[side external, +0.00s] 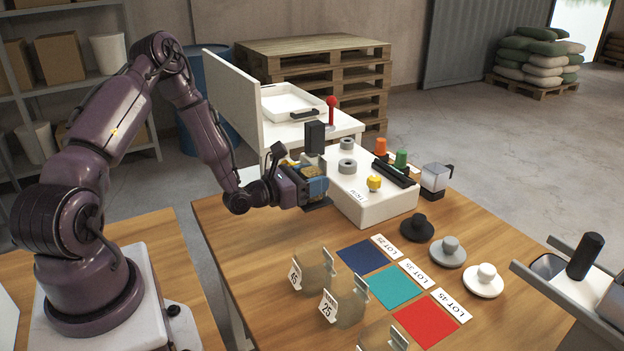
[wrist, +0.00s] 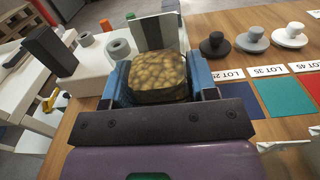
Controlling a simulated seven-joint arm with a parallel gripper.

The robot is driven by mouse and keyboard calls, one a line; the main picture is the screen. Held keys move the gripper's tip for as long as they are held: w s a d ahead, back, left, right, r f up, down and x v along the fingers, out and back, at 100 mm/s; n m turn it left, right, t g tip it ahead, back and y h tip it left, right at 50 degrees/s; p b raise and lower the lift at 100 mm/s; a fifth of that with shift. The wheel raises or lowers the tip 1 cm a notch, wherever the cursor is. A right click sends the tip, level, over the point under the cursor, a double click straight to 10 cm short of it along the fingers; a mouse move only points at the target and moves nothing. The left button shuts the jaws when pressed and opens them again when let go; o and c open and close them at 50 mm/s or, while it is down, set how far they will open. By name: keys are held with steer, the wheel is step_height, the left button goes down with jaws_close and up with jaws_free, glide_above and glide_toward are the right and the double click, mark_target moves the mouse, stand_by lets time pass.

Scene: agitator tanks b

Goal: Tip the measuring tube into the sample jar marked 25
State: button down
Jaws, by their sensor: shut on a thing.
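My gripper (side external: 306,187) is shut on a squarish container filled with tan lumps, which I take to be the measuring tube (side external: 316,186). In the wrist view the tube (wrist: 157,80) sits between the blue fingers of my gripper (wrist: 160,85). Its lower part is hidden, and I cannot tell if it is tilted. It is beside the white control box, behind and left of the jars. The clear sample jar marked 25 (side external: 346,309) stands near the table's front edge, in the middle of a row of jars, apart from my gripper. Its tag faces the side camera.
Another clear jar (side external: 318,272) stands behind the 25 jar; a third (side external: 375,338) is cut off in front. Blue (side external: 362,257), teal (side external: 396,286) and red (side external: 426,321) mats lie right of them. The white control box (side external: 368,200) carries knobs. Lidlike knobbed discs (side external: 447,252) stand right.

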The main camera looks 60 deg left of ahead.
mark_target(306, 166)
steer(key=shift+r, duration=2.4)
steer(key=shift+d+m+h, duration=0.4)
steer(key=shift+d+h, duration=0.2)
steer(key=shift+d, duration=0.5)
steer(key=s+d+m+g+h, duration=0.2)
steer(key=s+d+m+h, duration=0.15)
steer(key=d, duration=0.45)
steer(key=s+d+m+g+h, duration=0.1)
steer(key=s+d+m+h, duration=0.1)
steer(key=d+h, duration=0.35)
steer(key=s+d+m+g+h, duration=0.2)
steer(key=d+m+h, duration=0.1)
steer(key=d, duration=0.6)
steer(key=shift+f, duration=2.5)
steer(key=shift+s+d+r+n, duration=0.15)
steer(key=shift+s+d+n, duration=0.05)
steer(key=shift+n, duration=0.6)
steer(key=shift+s+d+r+n, duration=0.2)
steer(key=shift+s+d+n, duration=0.05)
steer(key=shift+n, duration=0.6)
steer(key=shift+s+d+r+n, duration=0.15)
steer(key=shift+s+d+n, duration=0.05)
steer(key=shift+n, duration=0.6)
